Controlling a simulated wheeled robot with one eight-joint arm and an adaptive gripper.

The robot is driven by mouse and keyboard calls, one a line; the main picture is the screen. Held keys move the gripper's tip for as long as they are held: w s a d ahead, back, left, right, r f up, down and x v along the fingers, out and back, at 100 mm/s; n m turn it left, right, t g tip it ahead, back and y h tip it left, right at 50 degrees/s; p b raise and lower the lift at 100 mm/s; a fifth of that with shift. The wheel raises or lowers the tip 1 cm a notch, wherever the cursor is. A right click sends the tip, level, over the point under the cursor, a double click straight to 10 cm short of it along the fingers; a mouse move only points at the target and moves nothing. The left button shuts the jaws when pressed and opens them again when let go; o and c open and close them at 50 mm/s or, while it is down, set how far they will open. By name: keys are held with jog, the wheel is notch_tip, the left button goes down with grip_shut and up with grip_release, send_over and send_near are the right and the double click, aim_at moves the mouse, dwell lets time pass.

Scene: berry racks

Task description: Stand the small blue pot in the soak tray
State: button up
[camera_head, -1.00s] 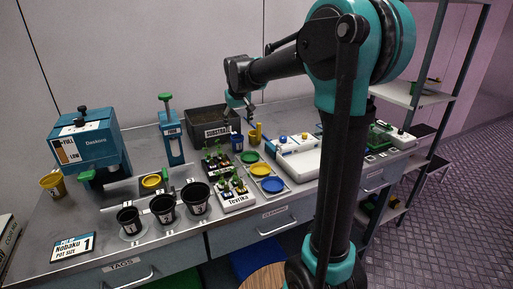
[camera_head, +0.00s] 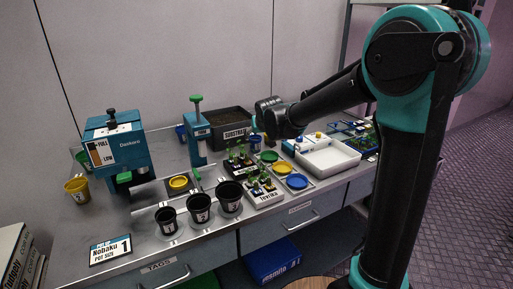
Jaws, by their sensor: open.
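A small blue pot (camera_head: 255,143) stands at the back of the bench, right of the substrate box; it is partly hidden. The white shallow tray (camera_head: 334,158) on the right of the bench looks like the soak tray; its floor looks empty. My gripper (camera_head: 256,124) is open, small in view and partly hidden by my wrist. It is just above the blue pot and close to it; I cannot tell whether they touch.
Black pots (camera_head: 199,208) stand in a row at the front. Seedling trays (camera_head: 264,193) and coloured saucers (camera_head: 297,181) lie between them and the white tray. A blue dispenser (camera_head: 117,150) and a yellow pot (camera_head: 77,189) are at left. The substrate box (camera_head: 236,132) is behind.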

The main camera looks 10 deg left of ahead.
aim_at(257, 147)
jog(key=x, duration=0.6)
jog(key=shift+a, duration=0.1)
jog(key=shift+w+a+r+x, duration=0.1)
jog(key=shift+r+x, duration=0.05)
jog(key=shift+x, duration=1.2)
jog(key=shift+w+a+r+x, duration=0.1)
jog(key=shift+w+x, duration=0.05)
jog(key=shift+x, duration=1.2)
jog(key=shift+c, duration=0.2)
jog(key=c, duration=1.2)
jog(key=shift+r, duration=0.1)
jog(key=shift+c, duration=0.8)
